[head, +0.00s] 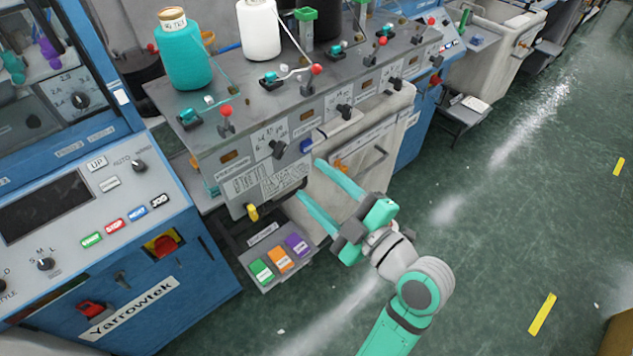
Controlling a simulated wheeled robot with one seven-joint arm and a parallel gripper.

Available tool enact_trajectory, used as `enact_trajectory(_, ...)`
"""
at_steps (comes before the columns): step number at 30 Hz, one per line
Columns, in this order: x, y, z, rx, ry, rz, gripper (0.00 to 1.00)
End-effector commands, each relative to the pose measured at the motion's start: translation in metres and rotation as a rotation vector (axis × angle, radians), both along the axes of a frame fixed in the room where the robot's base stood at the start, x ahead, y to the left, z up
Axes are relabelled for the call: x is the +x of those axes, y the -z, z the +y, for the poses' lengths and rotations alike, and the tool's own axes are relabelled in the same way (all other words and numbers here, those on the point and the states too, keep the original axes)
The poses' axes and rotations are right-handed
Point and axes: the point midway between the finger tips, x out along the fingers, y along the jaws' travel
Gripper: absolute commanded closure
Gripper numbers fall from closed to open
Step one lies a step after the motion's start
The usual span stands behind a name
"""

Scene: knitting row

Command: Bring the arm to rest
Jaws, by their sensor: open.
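My gripper (315,181) is open, with its two teal fingers spread apart and nothing visible between them. My arm reaches up from the bottom of the head view. The gripper points left toward the front of the grey knitting machine (232,143). The fingertips appear close to its front panel, near a yellow knob (252,212) and a black knob (278,149). I cannot tell whether they touch anything.
A teal yarn cone (185,57) and a white yarn cone (259,30) stand on the machine. A blue Yarrowtek cabinet (150,290) stands at left.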

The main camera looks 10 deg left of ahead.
Motion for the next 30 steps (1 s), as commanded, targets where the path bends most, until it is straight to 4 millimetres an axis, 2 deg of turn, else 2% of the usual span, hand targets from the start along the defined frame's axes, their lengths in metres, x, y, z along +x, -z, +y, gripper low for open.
enact_trajectory(10,0.001,0.002,0.000,0.006,0.005,0.008,0.50)
enact_trajectory(14,0.004,0.018,-0.001,0.060,0.054,0.072,0.50)
enact_trajectory(17,0.009,0.042,-0.005,0.139,0.135,0.165,0.50)
enact_trajectory(23,0.007,0.104,-0.020,0.312,0.338,0.360,0.50)
enact_trajectory(30,-0.021,0.176,-0.044,0.473,0.578,0.525,0.50)
